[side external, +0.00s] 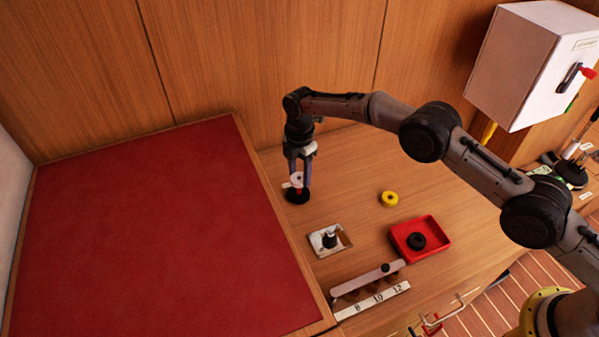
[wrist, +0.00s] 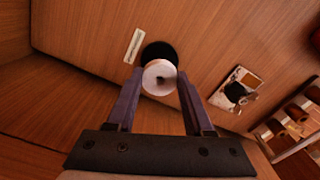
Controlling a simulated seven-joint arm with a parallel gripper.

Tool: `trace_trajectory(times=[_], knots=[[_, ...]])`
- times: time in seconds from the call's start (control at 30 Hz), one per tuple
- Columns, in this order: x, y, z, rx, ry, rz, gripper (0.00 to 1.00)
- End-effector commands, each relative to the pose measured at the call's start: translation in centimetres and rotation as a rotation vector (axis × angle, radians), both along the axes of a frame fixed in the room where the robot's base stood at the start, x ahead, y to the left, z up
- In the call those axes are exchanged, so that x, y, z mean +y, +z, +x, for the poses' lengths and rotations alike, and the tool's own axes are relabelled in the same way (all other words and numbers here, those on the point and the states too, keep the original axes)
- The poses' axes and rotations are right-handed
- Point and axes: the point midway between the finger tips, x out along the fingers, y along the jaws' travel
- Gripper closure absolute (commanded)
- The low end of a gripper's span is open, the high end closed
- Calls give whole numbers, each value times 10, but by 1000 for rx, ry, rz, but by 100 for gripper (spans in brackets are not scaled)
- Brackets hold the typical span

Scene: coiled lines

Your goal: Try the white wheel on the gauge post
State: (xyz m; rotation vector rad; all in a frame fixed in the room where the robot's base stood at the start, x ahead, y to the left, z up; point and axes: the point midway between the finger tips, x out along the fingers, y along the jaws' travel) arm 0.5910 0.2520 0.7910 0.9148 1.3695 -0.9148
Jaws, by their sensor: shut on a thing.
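My gripper (side external: 298,180) is shut on the white wheel (side external: 297,178), which has a dark centre hole. In the wrist view the wheel (wrist: 159,77) sits between the two fingertips (wrist: 158,80). It is over or just in front of a round black disc (side external: 297,197) on the wooden top; I cannot tell whether they touch. What looks like the gauge post, a short dark post (side external: 329,239) on a pale plate (side external: 319,248), stands apart from the gripper, nearer the camera. It also shows at the right of the wrist view (wrist: 237,91).
A yellow ring (side external: 389,199) lies on the wood. A red tray (side external: 433,254) holds a black ring (side external: 416,241). A rack marked 8, 10, 12 (side external: 372,300) is at the front. A dark red mat (side external: 150,230) fills the left. A white box (side external: 520,65) is on the wall.

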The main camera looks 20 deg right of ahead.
Motion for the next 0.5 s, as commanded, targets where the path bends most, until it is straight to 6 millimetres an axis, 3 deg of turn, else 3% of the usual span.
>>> trace_trajectory(times=[0.5], knots=[[0,-14,0,0,0,0,100]])
